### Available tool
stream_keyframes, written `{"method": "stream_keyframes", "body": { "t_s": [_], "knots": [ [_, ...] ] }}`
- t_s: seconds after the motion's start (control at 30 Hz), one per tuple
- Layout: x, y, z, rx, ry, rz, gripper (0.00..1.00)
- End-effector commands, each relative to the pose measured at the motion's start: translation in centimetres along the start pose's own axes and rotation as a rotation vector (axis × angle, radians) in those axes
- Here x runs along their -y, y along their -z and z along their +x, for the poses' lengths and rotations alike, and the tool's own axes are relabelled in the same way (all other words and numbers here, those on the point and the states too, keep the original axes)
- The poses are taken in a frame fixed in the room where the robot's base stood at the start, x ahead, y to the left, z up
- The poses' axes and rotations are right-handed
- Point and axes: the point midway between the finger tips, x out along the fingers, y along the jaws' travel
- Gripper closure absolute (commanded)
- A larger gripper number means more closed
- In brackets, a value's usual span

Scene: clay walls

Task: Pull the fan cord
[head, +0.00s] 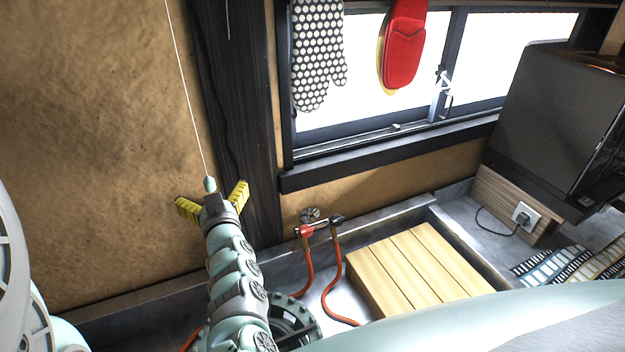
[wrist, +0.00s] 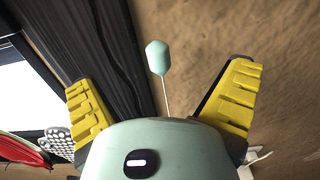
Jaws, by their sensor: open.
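The fan cord (head: 187,92) is a thin white line that hangs down the clay wall from the top of the head view. A small pale green knob (head: 210,185) is at its lower end. My gripper (head: 212,196) is open, its two yellow fingers spread wide, with the knob between them in the picture. In the wrist view the knob (wrist: 157,57) and a short piece of cord (wrist: 166,97) show between the open fingers (wrist: 163,85). The knob appears clear of both fingers; its depth relative to them is hard to judge.
A dark wooden post (head: 240,110) stands right of the cord. A dotted oven mitt (head: 318,50) and a red mitt (head: 404,45) hang before the window. Below are red hoses (head: 334,280), a slatted wooden board (head: 415,272) and a black appliance (head: 550,120). The wall left of the cord is bare.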

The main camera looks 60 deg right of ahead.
Motion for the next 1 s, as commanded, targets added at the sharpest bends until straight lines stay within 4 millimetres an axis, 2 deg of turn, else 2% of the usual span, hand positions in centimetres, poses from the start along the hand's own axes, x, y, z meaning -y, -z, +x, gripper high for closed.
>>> {"method": "stream_keyframes", "body": {
  "t_s": [0.6, 1.0],
  "knots": [
    [-0.2, 0.1, -4.8, 0.000, -0.005, 0.000, 0.00],
    [-0.2, 0.0, -5.4, -0.001, -0.005, 0.000, 0.00]
  ]
}}
